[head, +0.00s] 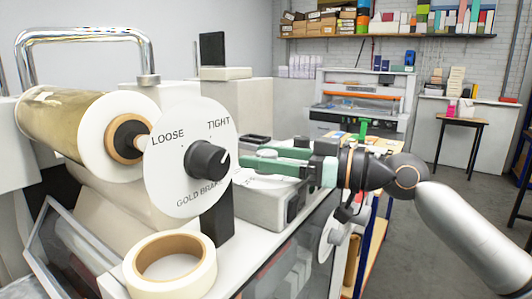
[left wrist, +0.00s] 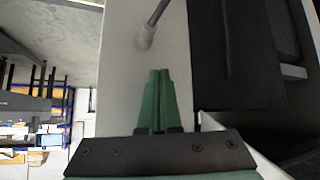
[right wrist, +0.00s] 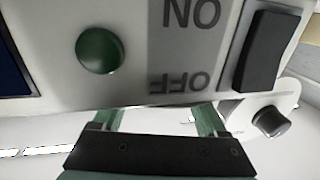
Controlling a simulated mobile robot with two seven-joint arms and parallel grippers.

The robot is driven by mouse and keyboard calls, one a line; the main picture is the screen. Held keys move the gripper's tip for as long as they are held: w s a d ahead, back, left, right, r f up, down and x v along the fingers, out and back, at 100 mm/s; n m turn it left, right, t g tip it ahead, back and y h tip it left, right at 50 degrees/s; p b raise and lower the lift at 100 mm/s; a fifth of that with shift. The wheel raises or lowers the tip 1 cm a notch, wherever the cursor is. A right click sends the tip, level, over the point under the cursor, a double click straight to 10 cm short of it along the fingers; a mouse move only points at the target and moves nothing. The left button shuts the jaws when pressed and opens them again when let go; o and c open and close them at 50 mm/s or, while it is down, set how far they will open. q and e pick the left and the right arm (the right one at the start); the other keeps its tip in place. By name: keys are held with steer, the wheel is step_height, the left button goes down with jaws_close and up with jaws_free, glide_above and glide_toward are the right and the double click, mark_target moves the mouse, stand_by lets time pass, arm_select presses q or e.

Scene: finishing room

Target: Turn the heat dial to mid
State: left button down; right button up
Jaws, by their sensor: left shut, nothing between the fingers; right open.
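No dial in view carries a readable heat label. In the head view a large white disc (head: 165,175) reads LOOSE, TIGHT and GOLD BRAKE, with a black knob (head: 207,160) at its centre. A smaller dial (head: 333,237) sits on the machine's side below my right arm; its marks are unreadable. My right gripper (head: 246,162) is open, just right of the black knob, over a pale round plate it partly hides. The right wrist view shows a black knob on a white disc (right wrist: 268,120), right of the open fingers. My left gripper (left wrist: 158,78) is shut and empty, seen only in its wrist view.
A gold foil roll (head: 62,125) and a tape ring (head: 170,268) are by the brake disc. The right wrist view shows a green button (right wrist: 99,50), ON and OFF lettering and a black rocker switch (right wrist: 266,50). A grey rod (left wrist: 147,36) is beyond my left fingers.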

jaws_close()
stand_by(0.6)
